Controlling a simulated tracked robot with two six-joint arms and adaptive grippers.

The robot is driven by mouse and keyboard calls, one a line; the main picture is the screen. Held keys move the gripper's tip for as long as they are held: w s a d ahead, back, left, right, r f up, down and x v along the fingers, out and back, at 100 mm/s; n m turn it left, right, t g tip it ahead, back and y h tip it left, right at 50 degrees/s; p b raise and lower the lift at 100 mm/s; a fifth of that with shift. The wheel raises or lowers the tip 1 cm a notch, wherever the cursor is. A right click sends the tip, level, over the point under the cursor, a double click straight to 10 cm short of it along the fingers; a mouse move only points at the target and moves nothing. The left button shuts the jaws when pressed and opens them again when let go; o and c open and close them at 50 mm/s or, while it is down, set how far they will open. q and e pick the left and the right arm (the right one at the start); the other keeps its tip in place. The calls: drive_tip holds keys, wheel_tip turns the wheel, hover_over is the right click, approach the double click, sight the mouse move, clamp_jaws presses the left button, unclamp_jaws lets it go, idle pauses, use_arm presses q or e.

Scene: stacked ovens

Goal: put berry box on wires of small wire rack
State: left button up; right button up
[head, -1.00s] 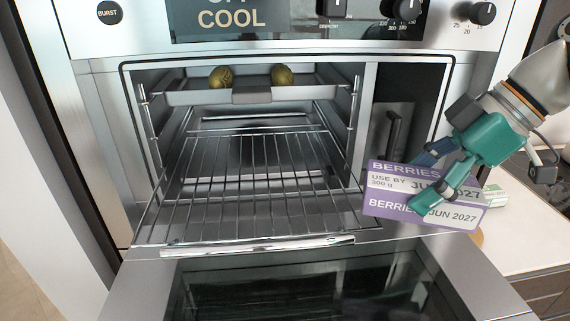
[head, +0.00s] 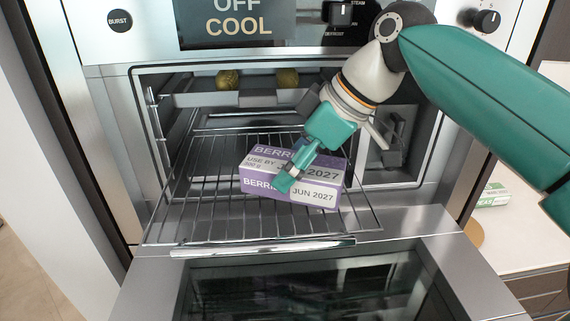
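The purple and white berry box (head: 264,186) is held in my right gripper (head: 294,172), which is shut on it from above. The box is over the right half of the small wire rack (head: 200,211), slightly tilted. I cannot tell whether its underside touches the wires. The rack is pulled partway out of the open oven, and its left wires are bare. The gripper's far finger is partly hidden. My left gripper is not in view.
Behind the rack, a tray (head: 200,100) higher in the oven holds two round yellow-green items (head: 227,80). The open oven door (head: 430,240) lies below the rack. A white and green box (head: 494,195) is on the right counter (head: 510,240).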

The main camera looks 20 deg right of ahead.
drive_tip(key=shift+w+a+r, duration=0.1)
drive_tip(key=shift+w+a, duration=0.55)
drive_tip(key=shift+a, duration=0.2)
drive_tip(key=shift+w+f+b, duration=0.1)
drive_tip(key=shift+f+b, duration=0.6)
drive_tip(key=shift+f, duration=0.25)
drive_tip(key=shift+d, duration=0.1)
drive_tip(key=o, duration=1.4)
